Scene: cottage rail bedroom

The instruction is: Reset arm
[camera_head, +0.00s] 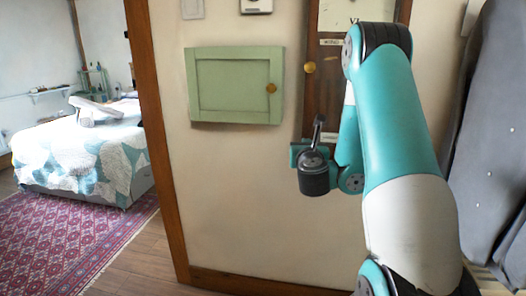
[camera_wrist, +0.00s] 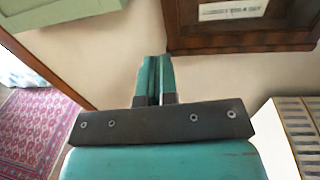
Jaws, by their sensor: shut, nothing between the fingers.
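My teal and white arm rises on the right of the head view and bends down at its elbow. My gripper (camera_wrist: 154,80) is shut and empty in the wrist view, its two teal fingers together. In the head view the gripper (camera_head: 297,152) hangs in front of the cream wall, below and right of the green cabinet. The fingers are small there and partly hidden by the wrist.
A green cabinet (camera_head: 232,85) with a round knob hangs on the wall. A dark wooden frame (camera_head: 322,95) stands behind my arm. Grey padded upholstery (camera_head: 497,130) is close at right. Through the doorway at left are a bed (camera_head: 85,160) and red rug (camera_head: 70,235).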

